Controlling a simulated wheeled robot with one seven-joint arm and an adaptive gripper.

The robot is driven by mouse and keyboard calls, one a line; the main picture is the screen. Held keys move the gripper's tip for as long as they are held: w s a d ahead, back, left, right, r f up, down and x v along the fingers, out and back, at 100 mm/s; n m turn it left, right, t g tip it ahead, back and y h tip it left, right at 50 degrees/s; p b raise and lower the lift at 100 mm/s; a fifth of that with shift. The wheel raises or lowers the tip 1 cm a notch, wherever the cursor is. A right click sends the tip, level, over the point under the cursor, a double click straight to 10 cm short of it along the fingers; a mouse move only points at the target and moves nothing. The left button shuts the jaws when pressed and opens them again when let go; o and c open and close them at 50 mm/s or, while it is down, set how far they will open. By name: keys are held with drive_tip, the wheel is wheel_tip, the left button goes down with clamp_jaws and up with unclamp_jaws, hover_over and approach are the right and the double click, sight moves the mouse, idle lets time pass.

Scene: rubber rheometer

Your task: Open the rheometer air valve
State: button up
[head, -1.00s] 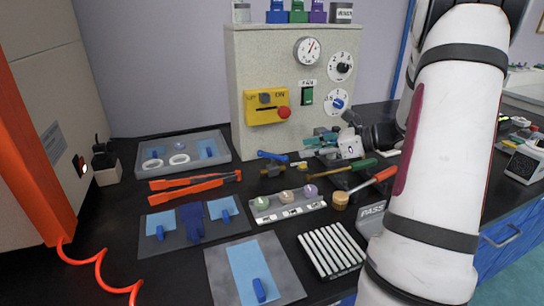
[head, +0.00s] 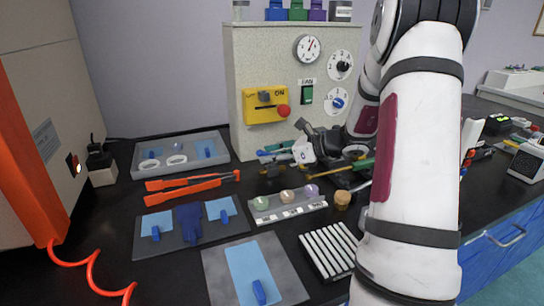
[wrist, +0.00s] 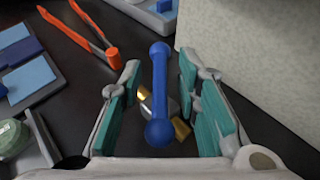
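The air valve has a blue bar handle (wrist: 160,95) with rounded ends over a brass and grey body (wrist: 181,128), seen in the wrist view. My gripper (wrist: 158,78) is open, with one teal-padded finger on each side of the handle. Dark gaps show between the handle and both fingers, so it looks untouched. The handle runs roughly along the fingers in this view. In the head view my gripper (head: 276,152) is at the valve, in front of the grey rheometer cabinet, and largely hides the handle.
The rheometer cabinet (head: 250,60) stands close behind, with a yellow switch box (head: 260,115) and dials. Orange-handled tongs (head: 190,187) lie to the left. A sample rack (head: 275,213) with several round samples sits in front. A grey tray (head: 220,170) is at the back left.

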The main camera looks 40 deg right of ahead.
clamp_jaws()
drive_tip(key=shift+y+p, duration=0.3)
drive_tip(key=shift+p, duration=0.05)
drive_tip(key=n+g+y+p, duration=0.2)
drive_tip(key=shift+r+n+p, duration=0.1)
drive_tip(key=shift+n+p, duration=0.3)
drive_tip(key=shift+n+g+y+p, duration=0.8)
drive_tip(key=shift+n+g+y, duration=0.35)
drive_tip(key=shift+n, duration=0.25)
drive_tip(key=shift+g, duration=0.25)
